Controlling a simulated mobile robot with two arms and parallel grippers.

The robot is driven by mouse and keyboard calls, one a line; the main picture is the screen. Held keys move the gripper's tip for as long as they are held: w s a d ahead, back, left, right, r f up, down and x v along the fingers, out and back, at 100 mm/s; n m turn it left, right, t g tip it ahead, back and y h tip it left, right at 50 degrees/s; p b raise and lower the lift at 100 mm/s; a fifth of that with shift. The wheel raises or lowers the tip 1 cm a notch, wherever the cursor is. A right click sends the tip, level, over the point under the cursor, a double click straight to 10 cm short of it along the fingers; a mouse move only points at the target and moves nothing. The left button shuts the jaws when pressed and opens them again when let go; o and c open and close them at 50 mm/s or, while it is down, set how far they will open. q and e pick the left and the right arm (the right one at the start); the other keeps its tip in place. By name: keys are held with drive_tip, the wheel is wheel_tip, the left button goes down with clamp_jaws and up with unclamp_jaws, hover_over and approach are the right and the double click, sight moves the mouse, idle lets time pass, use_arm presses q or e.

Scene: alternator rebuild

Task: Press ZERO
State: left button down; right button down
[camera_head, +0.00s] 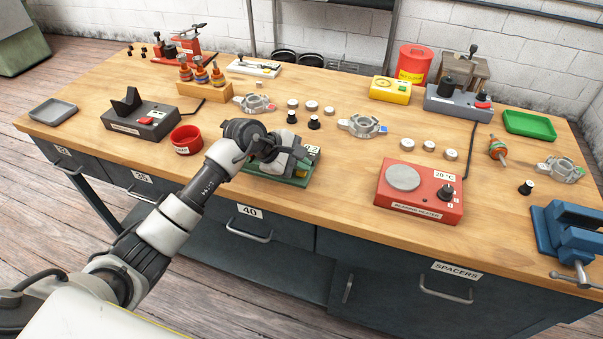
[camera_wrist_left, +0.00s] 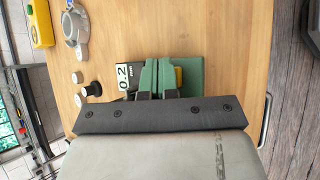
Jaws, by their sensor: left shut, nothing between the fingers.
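The green device (camera_head: 283,179) stands near the front edge of the bench, mostly hidden behind my left gripper (camera_head: 290,160) in the head view. Its display (camera_head: 312,150) is partly visible. In the left wrist view, the green device (camera_wrist_left: 205,62) shows its display (camera_wrist_left: 127,77) reading 0.2 and a small yellow patch (camera_wrist_left: 179,76) beside the fingers. My left gripper (camera_wrist_left: 157,92) is shut and empty, with its fingertips over the device. I cannot tell whether they touch it, and no ZERO label is readable. My right gripper is not in view.
A red ring-shaped bowl (camera_head: 186,140) stands left of the gripper. A red bearing heater (camera_head: 420,192) stands to the right. Black and silver small parts (camera_head: 314,122) and a metal housing (camera_head: 361,126) lie behind. The bench front between device and heater is clear.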

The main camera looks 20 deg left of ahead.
sight(301, 174)
use_arm(q)
drive_tip(key=shift+f+b, duration=0.45)
drive_tip(key=shift+b, duration=0.05)
idle(0.8)
drive_tip(key=shift+r, duration=0.1)
drive_tip(key=shift+r+p, duration=0.35)
drive_tip(key=shift+r, duration=0.45)
drive_tip(key=shift+r+p, duration=1.15)
drive_tip(key=shift+r, duration=1.35)
